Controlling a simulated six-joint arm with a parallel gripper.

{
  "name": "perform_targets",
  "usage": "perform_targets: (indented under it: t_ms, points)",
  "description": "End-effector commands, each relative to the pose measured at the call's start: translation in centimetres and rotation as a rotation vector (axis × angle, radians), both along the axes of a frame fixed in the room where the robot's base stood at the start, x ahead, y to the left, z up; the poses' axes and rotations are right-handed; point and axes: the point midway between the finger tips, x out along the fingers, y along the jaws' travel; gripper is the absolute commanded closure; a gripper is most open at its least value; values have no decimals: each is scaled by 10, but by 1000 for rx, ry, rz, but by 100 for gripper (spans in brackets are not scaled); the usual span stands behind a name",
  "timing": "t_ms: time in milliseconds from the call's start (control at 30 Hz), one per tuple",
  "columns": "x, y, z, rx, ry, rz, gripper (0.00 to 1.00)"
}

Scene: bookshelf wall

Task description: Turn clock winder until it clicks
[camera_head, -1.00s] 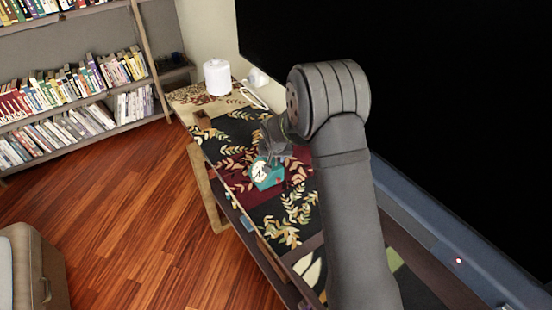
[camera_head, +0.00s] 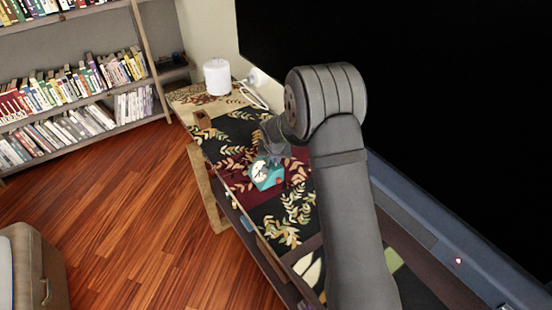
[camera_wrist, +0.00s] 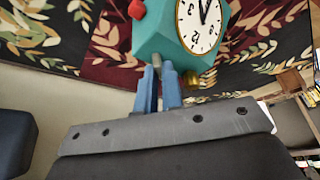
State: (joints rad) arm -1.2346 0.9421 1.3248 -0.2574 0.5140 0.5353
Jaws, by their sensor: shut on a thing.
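The clock (camera_head: 267,176) is a small teal box with a white dial, on the patterned cloth. In the wrist view the teal clock (camera_wrist: 160,38) fills the top middle, dial to the right, with a red knob (camera_wrist: 137,9) on its left and a brass knob (camera_wrist: 191,79) below the dial. My gripper (camera_wrist: 160,72) has its blue fingers at the clock's near side, shut on a small grey piece, the clock winder (camera_wrist: 156,63), mostly hidden between them. The brass knob is just right of the fingers, outside them. In the head view my arm hides the fingertips.
The clock's cloth-covered table (camera_head: 292,212) runs beside a large black screen (camera_head: 440,110). A white canister (camera_head: 217,77) stands at its far end. A bookshelf (camera_head: 75,95) is at the left, and the wooden floor (camera_head: 120,210) is open.

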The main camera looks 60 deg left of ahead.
Motion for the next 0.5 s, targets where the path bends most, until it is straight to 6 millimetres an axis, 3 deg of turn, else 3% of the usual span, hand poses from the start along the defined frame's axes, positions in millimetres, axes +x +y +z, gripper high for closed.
perform_targets:
  t_ms: [500]
  points:
    - [-2,2,-1,-2,-1,-393,100]
